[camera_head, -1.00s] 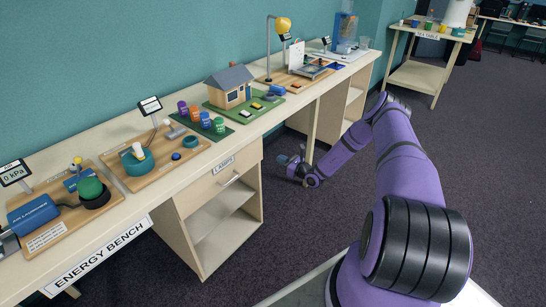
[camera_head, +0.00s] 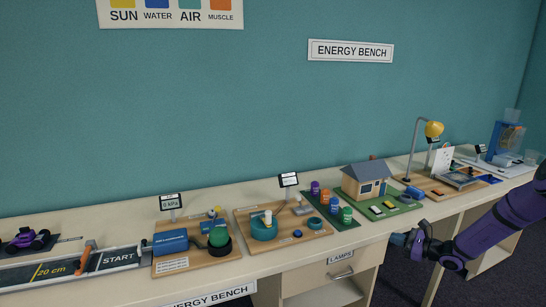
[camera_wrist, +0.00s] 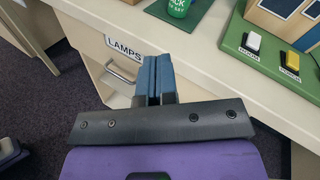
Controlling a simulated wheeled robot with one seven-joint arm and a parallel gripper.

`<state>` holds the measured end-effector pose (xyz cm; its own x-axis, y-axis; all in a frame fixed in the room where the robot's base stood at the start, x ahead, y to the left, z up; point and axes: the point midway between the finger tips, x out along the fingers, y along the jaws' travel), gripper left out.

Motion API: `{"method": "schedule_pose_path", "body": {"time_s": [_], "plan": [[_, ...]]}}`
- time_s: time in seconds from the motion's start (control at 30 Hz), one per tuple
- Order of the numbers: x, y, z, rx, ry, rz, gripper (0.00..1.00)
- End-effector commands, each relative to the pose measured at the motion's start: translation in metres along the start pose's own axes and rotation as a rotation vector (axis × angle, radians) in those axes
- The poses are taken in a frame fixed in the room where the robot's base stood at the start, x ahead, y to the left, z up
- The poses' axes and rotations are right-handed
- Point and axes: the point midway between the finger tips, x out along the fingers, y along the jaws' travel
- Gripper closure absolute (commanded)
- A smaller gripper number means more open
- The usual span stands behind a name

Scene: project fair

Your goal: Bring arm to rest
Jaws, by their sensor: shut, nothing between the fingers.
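My purple arm (camera_head: 505,222) reaches in from the right edge of the head view. My gripper (camera_head: 398,239) is at the front edge of the energy bench, near the green board with the house. In the wrist view my gripper (camera_wrist: 154,62) shows two blue fingers pressed together with nothing between them. It points toward the bench front, by the LAMPS drawer (camera_wrist: 122,72).
The bench (camera_head: 300,262) carries an air launcher board (camera_head: 185,240), a board with a teal round part (camera_head: 264,226), several coloured canisters (camera_head: 333,203), a model house (camera_head: 366,181) and a yellow lamp (camera_head: 434,129). Dark carpet (camera_wrist: 25,105) is free beside the bench.

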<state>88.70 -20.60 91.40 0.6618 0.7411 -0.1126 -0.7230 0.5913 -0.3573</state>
Motion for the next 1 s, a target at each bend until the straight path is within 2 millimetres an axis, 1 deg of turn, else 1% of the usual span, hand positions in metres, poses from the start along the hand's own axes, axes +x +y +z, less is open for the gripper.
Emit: {"method": "schedule_pose_path", "body": {"time_s": [0.03,0.1,0.27,0.4,0.47,0.6,0.77,0.8,1.0], "plan": [[0.004,0.0,0.023,-0.047,0.004,0.051,1.0],[0.008,0.003,0.049,-0.104,0.012,0.119,1.0],[0.013,0.014,0.105,-0.234,0.034,0.267,1.0],[0.014,0.026,0.153,-0.35,0.057,0.39,1.0],[0.013,0.033,0.172,-0.399,0.068,0.44,1.0],[0.008,0.049,0.217,-0.516,0.096,0.554,1.0],[-0.002,0.068,0.264,-0.649,0.133,0.674,1.0],[-0.005,0.074,0.276,-0.681,0.143,0.703,1.0],[-0.025,0.101,0.33,-0.848,0.194,0.835,1.0]]}}
